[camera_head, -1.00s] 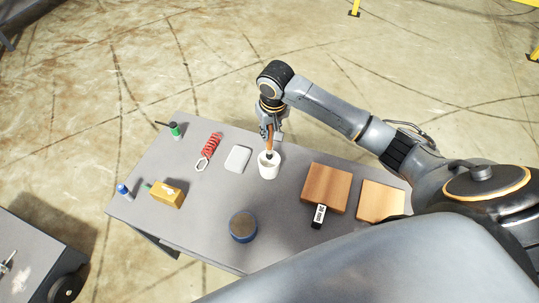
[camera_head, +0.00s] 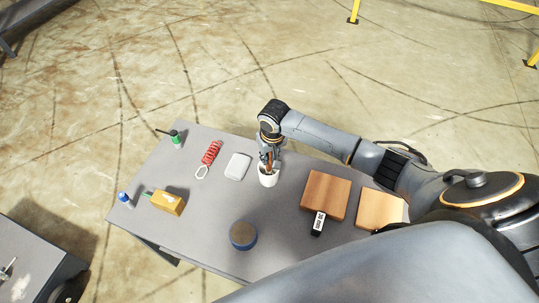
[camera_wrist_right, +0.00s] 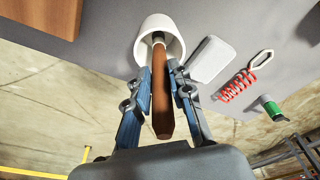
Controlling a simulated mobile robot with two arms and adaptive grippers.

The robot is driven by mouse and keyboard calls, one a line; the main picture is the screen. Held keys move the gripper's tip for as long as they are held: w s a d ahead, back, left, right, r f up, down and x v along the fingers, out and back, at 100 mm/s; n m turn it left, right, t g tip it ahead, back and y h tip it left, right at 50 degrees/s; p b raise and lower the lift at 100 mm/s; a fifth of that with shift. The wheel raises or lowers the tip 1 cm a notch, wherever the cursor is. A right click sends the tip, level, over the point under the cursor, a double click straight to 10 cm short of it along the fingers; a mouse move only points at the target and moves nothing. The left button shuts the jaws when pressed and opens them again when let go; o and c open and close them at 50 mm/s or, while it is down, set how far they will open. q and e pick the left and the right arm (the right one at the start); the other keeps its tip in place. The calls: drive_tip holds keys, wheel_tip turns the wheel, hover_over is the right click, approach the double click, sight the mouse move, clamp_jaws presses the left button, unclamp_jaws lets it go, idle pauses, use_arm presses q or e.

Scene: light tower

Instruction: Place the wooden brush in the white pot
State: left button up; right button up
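The white pot (camera_head: 268,179) stands on the grey table near its far edge. The wooden brush (camera_wrist_right: 162,105) has a brown handle, and its far end is inside the mouth of the pot in the right wrist view, where the pot (camera_wrist_right: 160,35) also shows. My right gripper (camera_head: 267,163) is right above the pot. In the right wrist view its fingers (camera_wrist_right: 160,78) stand on both sides of the handle; they look closed on it. The brush's lower end is hidden inside the pot. My left gripper is not in view.
A white box (camera_head: 238,167) and a red coil (camera_head: 211,153) lie left of the pot. Wooden blocks (camera_head: 326,194) lie to its right. A blue-rimmed round tin (camera_head: 243,236) is nearer. A yellow block (camera_head: 167,203) lies at the left. The table's (camera_head: 205,215) middle is clear.

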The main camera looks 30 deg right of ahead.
drive_tip(key=shift+o, duration=1.4)
wheel_tip(320, 180, up, 12)
drive_tip(key=s+b, duration=0.1)
drive_tip(key=shift+s+r, duration=0.15)
drive_tip(key=shift+s, duration=0.25)
drive_tip(key=shift+a, duration=0.15)
